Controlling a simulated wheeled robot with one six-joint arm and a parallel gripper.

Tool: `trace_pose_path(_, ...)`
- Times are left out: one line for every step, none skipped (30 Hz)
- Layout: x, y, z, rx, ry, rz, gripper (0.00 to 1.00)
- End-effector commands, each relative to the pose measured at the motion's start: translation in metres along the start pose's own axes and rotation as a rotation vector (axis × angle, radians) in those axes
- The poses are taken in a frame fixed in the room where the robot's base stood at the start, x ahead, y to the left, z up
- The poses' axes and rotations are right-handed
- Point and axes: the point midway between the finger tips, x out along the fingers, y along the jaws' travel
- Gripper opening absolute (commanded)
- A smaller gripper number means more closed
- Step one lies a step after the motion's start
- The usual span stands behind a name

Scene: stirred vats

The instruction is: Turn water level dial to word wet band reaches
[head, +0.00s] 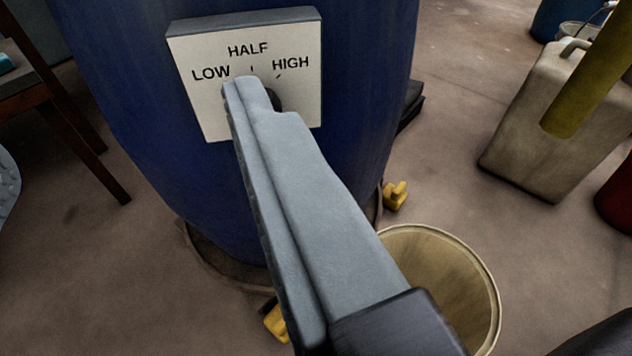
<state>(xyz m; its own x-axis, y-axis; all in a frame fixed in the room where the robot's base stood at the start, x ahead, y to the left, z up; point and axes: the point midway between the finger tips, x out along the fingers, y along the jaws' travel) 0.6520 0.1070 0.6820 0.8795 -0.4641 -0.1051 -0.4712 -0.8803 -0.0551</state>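The water level dial plate (305,100) is a pale square panel on the front of a blue vat (375,75). It reads LOW at left, HALF at top middle and HIGH at right, with small tick marks. A dark round part of the dial knob (276,99) shows just right of my gripper (248,88). My grey fingers reach up from the lower right, and their tips are over the middle of the plate. They hide most of the knob and any pointer. I cannot tell whether they grip it. No wet band shows on the visible part of the vat.
A cream bucket (488,290) stands at lower right, near the vat's base. Yellow blocks (395,196) sit by the base. A beige jerrycan (520,130) stands at right, with an olive-yellow pole (590,75) in front. A wooden table (75,130) is at left. Bare floor lies between.

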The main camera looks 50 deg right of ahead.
Motion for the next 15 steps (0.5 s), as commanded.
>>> trace_pose_path(-0.003, 0.001, 0.016, -0.029, 0.003, 0.021, 0.55)
trace_pose_path(-0.004, 0.003, 0.023, -0.045, 0.009, 0.035, 0.55)
trace_pose_path(-0.007, 0.004, 0.033, -0.067, 0.016, 0.054, 0.55)
trace_pose_path(-0.009, 0.006, 0.040, -0.084, 0.022, 0.068, 0.55)
trace_pose_path(-0.011, 0.008, 0.047, -0.102, 0.029, 0.082, 0.55)
trace_pose_path(-0.013, 0.010, 0.056, -0.125, 0.038, 0.100, 0.55)
trace_pose_path(-0.015, 0.011, 0.061, -0.140, 0.044, 0.111, 0.55)
trace_pose_path(-0.018, 0.013, 0.067, -0.156, 0.051, 0.122, 0.55)
trace_pose_path(-0.020, 0.015, 0.073, -0.174, 0.059, 0.136, 0.55)
trace_pose_path(-0.022, 0.017, 0.077, -0.188, 0.064, 0.145, 0.55)
trace_pose_path(-0.023, 0.018, 0.081, -0.199, 0.069, 0.154, 0.55)
trace_pose_path(-0.025, 0.019, 0.084, -0.213, 0.076, 0.163, 0.55)
trace_pose_path(-0.027, 0.020, 0.087, -0.222, 0.079, 0.168, 0.55)
trace_pose_path(-0.028, 0.021, 0.089, -0.229, 0.083, 0.173, 0.55)
trace_pose_path(-0.029, 0.022, 0.091, -0.236, 0.088, 0.179, 0.55)
